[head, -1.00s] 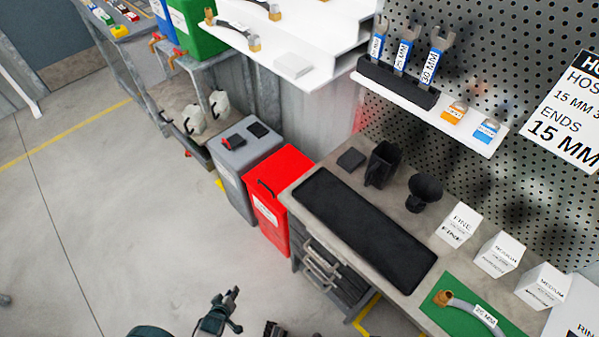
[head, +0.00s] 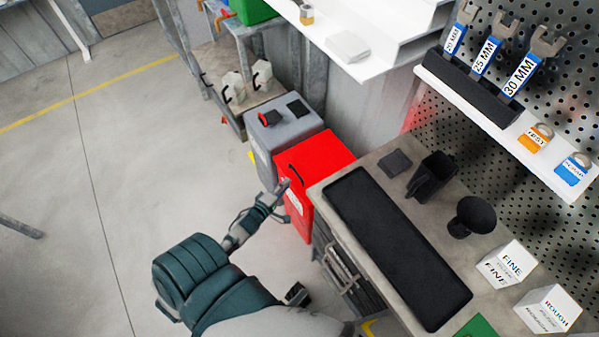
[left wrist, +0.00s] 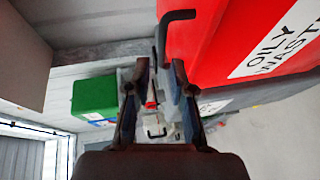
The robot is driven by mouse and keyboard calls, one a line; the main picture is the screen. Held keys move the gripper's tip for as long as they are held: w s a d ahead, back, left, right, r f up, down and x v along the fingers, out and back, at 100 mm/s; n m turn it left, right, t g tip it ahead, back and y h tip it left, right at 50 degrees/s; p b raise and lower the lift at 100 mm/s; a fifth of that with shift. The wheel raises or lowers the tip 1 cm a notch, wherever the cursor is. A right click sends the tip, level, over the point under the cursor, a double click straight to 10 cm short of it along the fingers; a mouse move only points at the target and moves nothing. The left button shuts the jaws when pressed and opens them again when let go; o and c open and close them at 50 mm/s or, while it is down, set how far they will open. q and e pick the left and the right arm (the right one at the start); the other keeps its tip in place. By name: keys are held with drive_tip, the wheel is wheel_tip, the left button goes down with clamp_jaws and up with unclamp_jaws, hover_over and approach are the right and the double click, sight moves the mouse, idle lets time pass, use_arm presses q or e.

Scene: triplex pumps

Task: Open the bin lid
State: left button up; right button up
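The red bin (head: 318,160) stands between a grey bin and the workbench, with its lid down. A black bar handle (head: 296,175) is on the bin. In the left wrist view the red bin (left wrist: 225,40) fills the upper right, with an "OILY WASTE" label, and its black handle (left wrist: 178,16) shows at the top. My left gripper (head: 284,186) is beside the bin's front, close to the handle. In the left wrist view its fingers (left wrist: 161,68) are apart with nothing between them, and the handle lies beyond the tips.
The grey bin (head: 283,131) with dark items on top stands left of the red bin. The workbench (head: 378,170), with a black mat (head: 395,245), is close on the right. A white shelf (head: 375,65) hangs above and behind. The floor (head: 140,170) on the left is clear.

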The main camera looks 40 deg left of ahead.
sight(294, 170)
use_arm(q)
drive_tip(key=x, duration=0.2)
drive_tip(key=b+x, duration=0.1)
drive_tip(key=x, duration=0.2)
drive_tip(key=a+x, duration=0.1)
drive_tip(key=x, duration=0.2)
drive_tip(key=shift+s+a+f+b, duration=0.1)
drive_tip(key=shift+s+f+b, duration=0.05)
drive_tip(key=shift+f+b, duration=0.2)
drive_tip(key=shift+w+d, duration=0.25)
drive_tip(key=shift+w, duration=0.05)
drive_tip(key=shift+w+d+r, duration=0.15)
drive_tip(key=shift+d+r, duration=0.15)
drive_tip(key=shift+d, duration=0.1)
drive_tip(key=shift+a+f, duration=0.2)
drive_tip(key=shift+a, duration=0.2)
clamp_jaws()
drive_tip(key=shift+a+f, duration=0.1)
drive_tip(key=shift+a, duration=0.15)
use_arm(e)
drive_tip(key=v, duration=0.2)
drive_tip(key=a+v, duration=0.1)
drive_tip(key=v, duration=0.2)
drive_tip(key=shift+w+a+r, duration=0.1)
drive_tip(key=shift+r, duration=0.2)
